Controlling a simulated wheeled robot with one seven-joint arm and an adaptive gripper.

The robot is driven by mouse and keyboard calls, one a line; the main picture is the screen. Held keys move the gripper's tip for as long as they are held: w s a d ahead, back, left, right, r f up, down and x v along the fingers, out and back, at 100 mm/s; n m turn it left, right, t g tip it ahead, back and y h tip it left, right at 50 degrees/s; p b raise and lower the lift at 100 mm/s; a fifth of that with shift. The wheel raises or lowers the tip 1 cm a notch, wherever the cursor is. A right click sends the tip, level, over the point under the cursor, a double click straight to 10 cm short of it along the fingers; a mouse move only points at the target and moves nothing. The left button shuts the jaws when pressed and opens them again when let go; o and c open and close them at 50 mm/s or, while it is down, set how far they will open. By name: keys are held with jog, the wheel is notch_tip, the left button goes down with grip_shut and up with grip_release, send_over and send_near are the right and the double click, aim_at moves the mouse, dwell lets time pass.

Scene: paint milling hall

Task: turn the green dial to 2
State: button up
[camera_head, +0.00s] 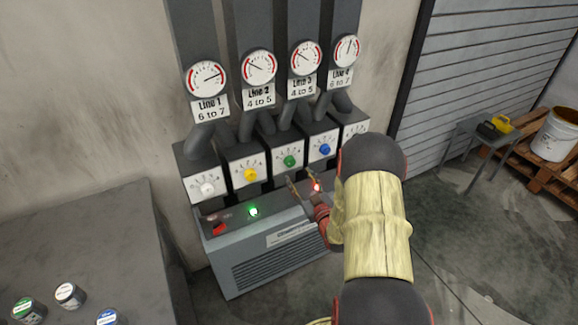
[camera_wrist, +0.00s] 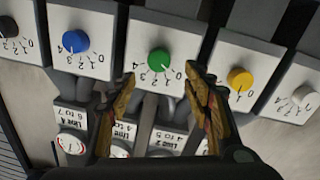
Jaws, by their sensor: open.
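The green dial (camera_head: 289,161) is a round knob on a white face plate with printed numbers, third from the left in a row of dials. In the wrist view the green dial (camera_wrist: 159,61) is upside down and centred between my fingers. Its numbers run around the knob; I cannot tell for sure which one it points to. My gripper (camera_head: 302,180) is open and empty, just in front of and below the green dial in the head view. In the wrist view my gripper (camera_wrist: 160,80) has a fingertip on each side of the dial, with no clear contact.
A yellow dial (camera_head: 250,174) and a blue dial (camera_head: 325,149) flank the green one; a white dial (camera_head: 207,188) is farther left. Below, the cabinet top holds a green lamp (camera_head: 253,211) and a red switch (camera_head: 219,228). A table (camera_head: 110,240) with paint tins stands left.

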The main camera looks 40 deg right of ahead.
aim_at(292, 163)
jog(key=b+x, duration=0.1)
jog(key=x, duration=0.6)
jog(key=shift+w+d, duration=0.15)
jog(key=shift+w, duration=0.15)
jog(key=c, duration=0.3)
jog(key=c, duration=0.8)
jog(key=shift+c, duration=0.3)
jog(key=shift+m, duration=0.4)
jog(key=m, duration=0.7)
jog(key=m+p, duration=0.1)
jog(key=m, duration=0.2)
jog(key=shift+d+g+y, duration=0.15)
jog(key=shift+g+y, duration=0.15)
jog(key=shift+y, duration=0.1)
jog(key=shift+m, duration=0.4)
